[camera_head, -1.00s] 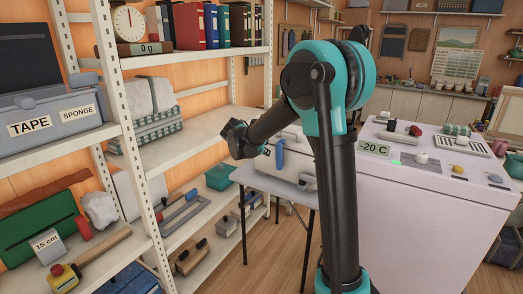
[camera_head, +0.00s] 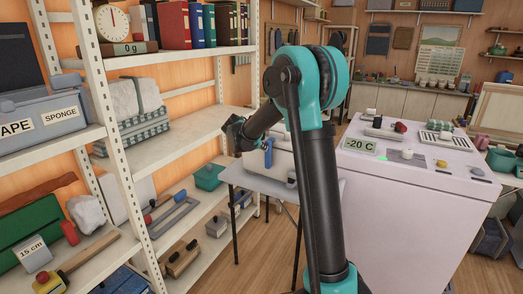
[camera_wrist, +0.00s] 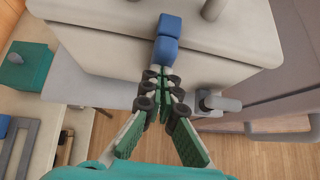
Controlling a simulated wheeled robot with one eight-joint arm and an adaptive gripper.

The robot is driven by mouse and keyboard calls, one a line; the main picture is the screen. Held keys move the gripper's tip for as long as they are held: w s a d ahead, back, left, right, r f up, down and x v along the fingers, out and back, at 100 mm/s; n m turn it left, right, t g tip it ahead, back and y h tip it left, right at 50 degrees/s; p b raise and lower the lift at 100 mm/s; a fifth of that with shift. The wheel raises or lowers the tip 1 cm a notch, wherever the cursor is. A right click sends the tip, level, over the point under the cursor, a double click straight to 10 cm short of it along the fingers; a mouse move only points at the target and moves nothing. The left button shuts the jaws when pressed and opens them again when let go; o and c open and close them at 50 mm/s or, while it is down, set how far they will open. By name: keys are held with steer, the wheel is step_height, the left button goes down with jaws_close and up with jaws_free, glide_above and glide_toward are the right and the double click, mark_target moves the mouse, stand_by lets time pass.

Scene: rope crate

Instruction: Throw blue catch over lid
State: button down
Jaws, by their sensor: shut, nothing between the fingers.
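The blue catch (camera_head: 268,153) is on the near side of the pale crate (camera_head: 284,163), which stands on a small grey table. In the wrist view the blue catch (camera_wrist: 168,38) is a two-part blue block against the pale wall of the crate (camera_wrist: 100,45). My gripper (camera_wrist: 160,82) is shut and empty, its tips just below the catch in the picture; I cannot tell whether they touch it. In the head view, my arm hides part of the crate and its top, so the lid is not clearly seen.
The small table (camera_head: 243,180) stands between the shelf rack (camera_head: 177,142) on the left and a white chest freezer (camera_head: 410,205) on the right. In the wrist view a grey cylindrical fitting (camera_wrist: 218,103) is right of my fingers. A teal bin (camera_head: 208,177) sits on a lower shelf.

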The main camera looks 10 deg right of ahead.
steer(key=shift+w+d+r, duration=0.25)
steer(key=shift+w+d, duration=0.25)
steer(key=shift+w, duration=0.1)
steer(key=shift+s+a+f, duration=0.1)
